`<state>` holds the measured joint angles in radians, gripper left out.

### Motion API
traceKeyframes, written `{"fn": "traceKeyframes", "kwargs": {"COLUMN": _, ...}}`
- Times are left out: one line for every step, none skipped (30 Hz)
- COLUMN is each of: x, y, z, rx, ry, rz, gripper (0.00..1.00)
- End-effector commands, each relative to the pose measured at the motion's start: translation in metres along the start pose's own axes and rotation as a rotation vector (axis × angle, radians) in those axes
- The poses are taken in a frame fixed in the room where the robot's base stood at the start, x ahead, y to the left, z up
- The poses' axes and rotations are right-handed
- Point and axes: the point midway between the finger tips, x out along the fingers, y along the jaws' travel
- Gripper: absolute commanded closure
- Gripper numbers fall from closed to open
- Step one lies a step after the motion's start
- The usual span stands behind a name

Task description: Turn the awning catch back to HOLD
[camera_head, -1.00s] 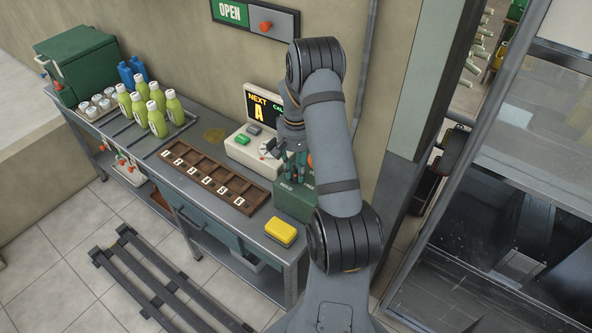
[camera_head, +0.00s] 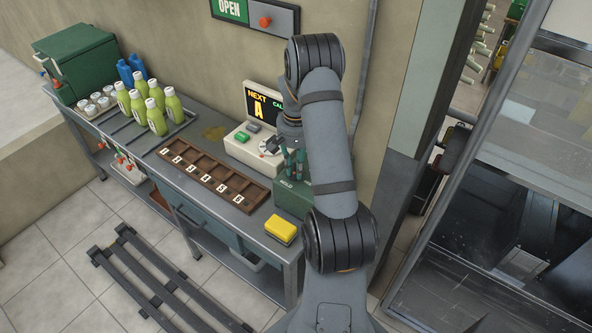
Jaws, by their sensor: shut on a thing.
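The awning catch is on a green box (camera_head: 288,201) with a pale HOLD label, at the right end of the workbench. My gripper (camera_head: 294,177) points down at the top of this box, its dark green fingers close together. It is shut on the catch's handle, which is mostly hidden by the fingers and my arm. The exact angle of the handle cannot be told from this view.
A display console (camera_head: 249,143) with buttons stands left of my gripper. A numbered wooden tray (camera_head: 213,178) and a yellow sponge-like block (camera_head: 281,229) lie in front. Green bottles (camera_head: 157,117) stand farther left. A wall sign (camera_head: 253,15) reads OPEN.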

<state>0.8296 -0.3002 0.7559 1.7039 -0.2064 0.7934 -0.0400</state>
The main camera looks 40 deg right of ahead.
Motion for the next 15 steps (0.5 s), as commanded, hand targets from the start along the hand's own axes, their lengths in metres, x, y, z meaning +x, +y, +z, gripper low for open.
{"fn": "traceKeyframes", "kwargs": {"x": 0.0039, "y": -0.0006, "z": -0.0008, "rx": 0.033, "ry": 0.003, "rz": -0.001, "gripper": 1.0}}
{"fn": "traceKeyframes", "kwargs": {"x": 0.004, "y": -0.0008, "z": -0.0009, "rx": 0.056, "ry": 0.004, "rz": -0.001, "gripper": 1.0}}
{"fn": "traceKeyframes", "kwargs": {"x": 0.004, "y": -0.0012, "z": -0.0008, "rx": 0.087, "ry": 0.005, "rz": -0.001, "gripper": 1.0}}
{"fn": "traceKeyframes", "kwargs": {"x": 0.0043, "y": -0.0009, "z": -0.0005, "rx": 0.114, "ry": 0.004, "rz": 0.0, "gripper": 1.0}}
{"fn": "traceKeyframes", "kwargs": {"x": 0.0044, "y": -0.0014, "z": -0.0003, "rx": 0.139, "ry": 0.003, "rz": 0.0, "gripper": 1.0}}
{"fn": "traceKeyframes", "kwargs": {"x": 0.0043, "y": -0.0015, "z": -0.0004, "rx": 0.173, "ry": 0.005, "rz": 0.0, "gripper": 1.0}}
{"fn": "traceKeyframes", "kwargs": {"x": 0.0042, "y": -0.0016, "z": -0.0003, "rx": 0.2, "ry": 0.005, "rz": -0.001, "gripper": 1.0}}
{"fn": "traceKeyframes", "kwargs": {"x": 0.0042, "y": -0.0017, "z": 0.0, "rx": 0.227, "ry": 0.004, "rz": -0.001, "gripper": 1.0}}
{"fn": "traceKeyframes", "kwargs": {"x": 0.0042, "y": -0.0023, "z": 0.0001, "rx": 0.26, "ry": 0.004, "rz": -0.001, "gripper": 1.0}}
{"fn": "traceKeyframes", "kwargs": {"x": 0.004, "y": -0.0021, "z": 0.0, "rx": 0.286, "ry": 0.004, "rz": -0.001, "gripper": 1.0}}
{"fn": "traceKeyframes", "kwargs": {"x": 0.0038, "y": -0.0023, "z": 0.0001, "rx": 0.312, "ry": 0.004, "rz": -0.001, "gripper": 1.0}}
{"fn": "traceKeyframes", "kwargs": {"x": 0.0037, "y": -0.0029, "z": 0.0004, "rx": 0.344, "ry": 0.004, "rz": -0.001, "gripper": 1.0}}
{"fn": "traceKeyframes", "kwargs": {"x": 0.0036, "y": -0.0026, "z": 0.0003, "rx": 0.367, "ry": 0.004, "rz": -0.001, "gripper": 1.0}}
{"fn": "traceKeyframes", "kwargs": {"x": 0.0035, "y": -0.0028, "z": 0.0003, "rx": 0.391, "ry": 0.004, "rz": -0.001, "gripper": 1.0}}
{"fn": "traceKeyframes", "kwargs": {"x": 0.0032, "y": -0.0032, "z": 0.0005, "rx": 0.42, "ry": 0.004, "rz": -0.001, "gripper": 1.0}}
